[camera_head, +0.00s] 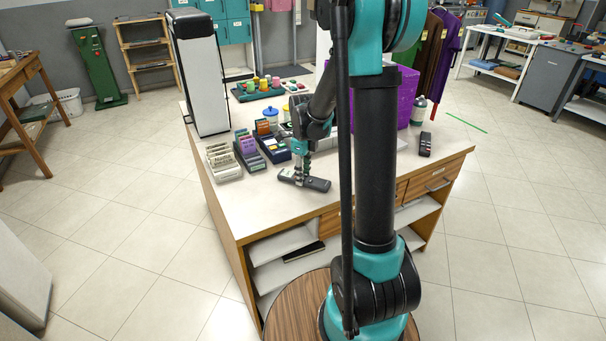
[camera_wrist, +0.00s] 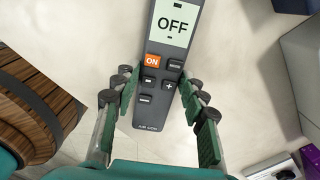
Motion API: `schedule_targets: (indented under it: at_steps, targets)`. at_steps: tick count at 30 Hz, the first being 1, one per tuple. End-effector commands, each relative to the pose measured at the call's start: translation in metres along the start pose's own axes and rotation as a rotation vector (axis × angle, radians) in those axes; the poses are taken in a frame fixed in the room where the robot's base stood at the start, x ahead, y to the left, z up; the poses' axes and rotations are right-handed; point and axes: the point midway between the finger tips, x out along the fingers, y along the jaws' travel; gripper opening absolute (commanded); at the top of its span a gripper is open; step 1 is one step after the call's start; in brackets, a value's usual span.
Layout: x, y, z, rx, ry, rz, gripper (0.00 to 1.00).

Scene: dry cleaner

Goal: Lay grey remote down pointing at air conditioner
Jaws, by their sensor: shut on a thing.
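The grey remote (camera_wrist: 165,62) is between the fingers of my gripper (camera_wrist: 160,104) in the wrist view. Its face is up, with a screen reading OFF, an orange ON button and several dark buttons. The screen end points to the top of that view. In the head view the remote (camera_head: 318,184) is low at the counter's front edge, below my gripper (camera_head: 301,172); I cannot tell whether it touches the top. A tall white unit with dark edges (camera_head: 204,85), perhaps the air conditioner, stands upright at the counter's left end.
The counter (camera_head: 245,205) has bare room left of and in front of the remote. Card trays (camera_head: 222,165) and a dark organizer (camera_head: 272,150) stand behind it. A second, dark remote (camera_head: 425,145), a bottle (camera_head: 418,112) and a purple box (camera_head: 406,95) are to the right.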

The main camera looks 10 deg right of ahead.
Motion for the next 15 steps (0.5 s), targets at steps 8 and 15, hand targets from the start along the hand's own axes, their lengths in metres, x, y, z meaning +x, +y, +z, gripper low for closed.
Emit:
schedule_targets:
  at_steps: [8, 15]
  targets:
    - [0.0023, 0.0000, 0.0000, 0.000, 0.000, 0.000, 0.58]
    - [0.0022, 0.0000, 0.0000, 0.000, 0.000, 0.000, 0.63]
